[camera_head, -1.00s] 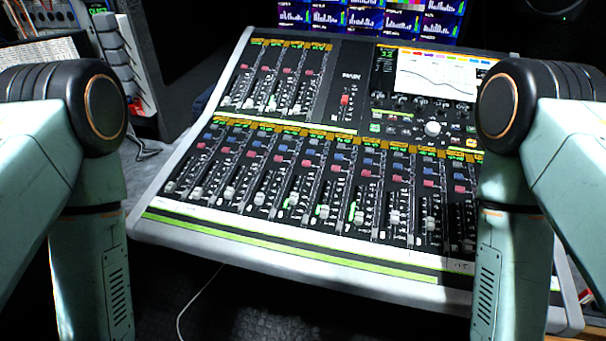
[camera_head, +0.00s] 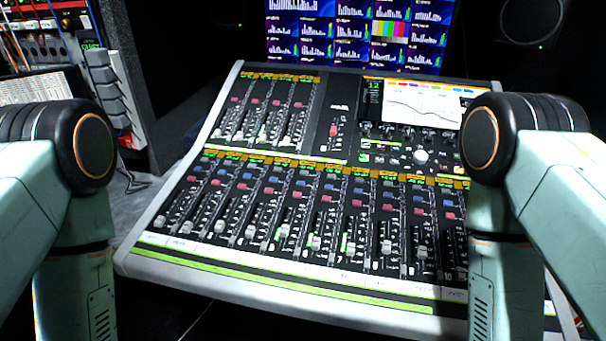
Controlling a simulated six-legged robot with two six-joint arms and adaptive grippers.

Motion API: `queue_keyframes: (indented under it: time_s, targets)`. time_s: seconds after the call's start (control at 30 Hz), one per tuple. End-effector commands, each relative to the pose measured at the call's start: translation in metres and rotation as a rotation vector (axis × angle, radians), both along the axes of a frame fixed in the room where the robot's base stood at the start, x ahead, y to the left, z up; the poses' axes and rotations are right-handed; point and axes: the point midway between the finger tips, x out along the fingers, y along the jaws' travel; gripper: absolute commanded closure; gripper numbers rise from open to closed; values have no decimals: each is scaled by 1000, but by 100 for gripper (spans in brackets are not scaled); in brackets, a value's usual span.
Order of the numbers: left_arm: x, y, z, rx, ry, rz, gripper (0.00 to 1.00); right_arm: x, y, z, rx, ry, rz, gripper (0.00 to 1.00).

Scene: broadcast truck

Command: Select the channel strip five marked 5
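The mixing console (camera_head: 215,262) fills the middle of the view, tilted toward me. Its lower bank is a row of channel strips, each with red and blue buttons and a fader. The small numbers under the faders are hard to read; a 7 and a 10 seem to show toward the right. Counting back from these, channel strip five (camera_head: 281,231) appears to be just left of the middle of the row. My two arms hang at either side of the console and leave the picture at the bottom. Both grippers are out of view.
A wall of monitors (camera_head: 355,30) stands behind the console, and a speaker (camera_head: 528,25) is at the back right. A rack with cables (camera_head: 45,45) is at the left. My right arm covers the console's right end. The space above the lower faders is clear.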

Motion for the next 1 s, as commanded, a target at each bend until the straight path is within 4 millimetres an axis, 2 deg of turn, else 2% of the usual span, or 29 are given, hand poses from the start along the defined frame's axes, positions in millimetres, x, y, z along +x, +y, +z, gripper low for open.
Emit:
queue_keyframes:
  time_s: [0.33, 0.8, 1.0]
  targets:
    - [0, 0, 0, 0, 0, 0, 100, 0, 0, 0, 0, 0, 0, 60]
    - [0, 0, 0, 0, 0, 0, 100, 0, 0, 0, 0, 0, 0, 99]
    - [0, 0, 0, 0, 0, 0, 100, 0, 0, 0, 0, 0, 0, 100]
